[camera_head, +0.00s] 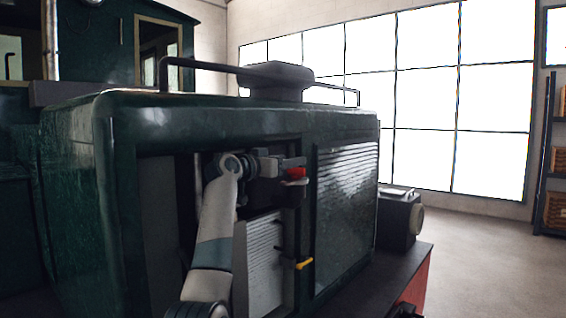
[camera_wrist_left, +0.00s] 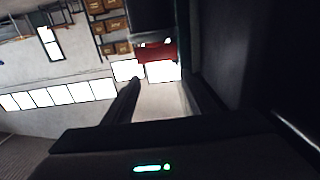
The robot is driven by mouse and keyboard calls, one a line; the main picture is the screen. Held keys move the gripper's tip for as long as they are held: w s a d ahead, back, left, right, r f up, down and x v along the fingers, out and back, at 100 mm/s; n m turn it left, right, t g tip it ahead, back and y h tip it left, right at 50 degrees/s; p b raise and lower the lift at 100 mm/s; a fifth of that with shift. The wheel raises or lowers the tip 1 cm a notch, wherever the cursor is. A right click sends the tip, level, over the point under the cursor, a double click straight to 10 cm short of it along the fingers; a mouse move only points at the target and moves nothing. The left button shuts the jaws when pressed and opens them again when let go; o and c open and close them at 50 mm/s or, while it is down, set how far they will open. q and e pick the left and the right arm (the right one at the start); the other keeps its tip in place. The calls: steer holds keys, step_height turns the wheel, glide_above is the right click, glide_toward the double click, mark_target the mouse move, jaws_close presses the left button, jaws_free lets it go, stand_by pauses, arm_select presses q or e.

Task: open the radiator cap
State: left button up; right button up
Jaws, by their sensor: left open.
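The tram's dark green engine housing (camera_head: 240,121) has an open bay in its side. A small red part (camera_head: 297,173) shows in the bay; it may be the radiator cap, but I cannot be sure. My left gripper (camera_head: 296,172) reaches into the bay with its jaws open, one finger above and one below the red part in the picture. In the left wrist view a red part (camera_wrist_left: 155,52) appears between and just beyond the fingertips (camera_wrist_left: 160,80). I cannot tell whether the fingers touch it. My right gripper is out of view.
A louvred panel (camera_head: 345,215) is right of the bay, and a yellow handle (camera_head: 303,264) sits below the gripper. A handrail (camera_head: 215,66) and dark dome (camera_head: 277,78) top the housing. Floor (camera_head: 480,260) at the right is clear, up to a shelf rack (camera_head: 548,150).

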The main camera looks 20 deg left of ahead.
arm_select(q)
steer(key=shift+s, duration=0.1)
steer(key=b+v, duration=0.9)
steer(key=v, duration=0.8)
steer(key=shift+s, duration=0.1)
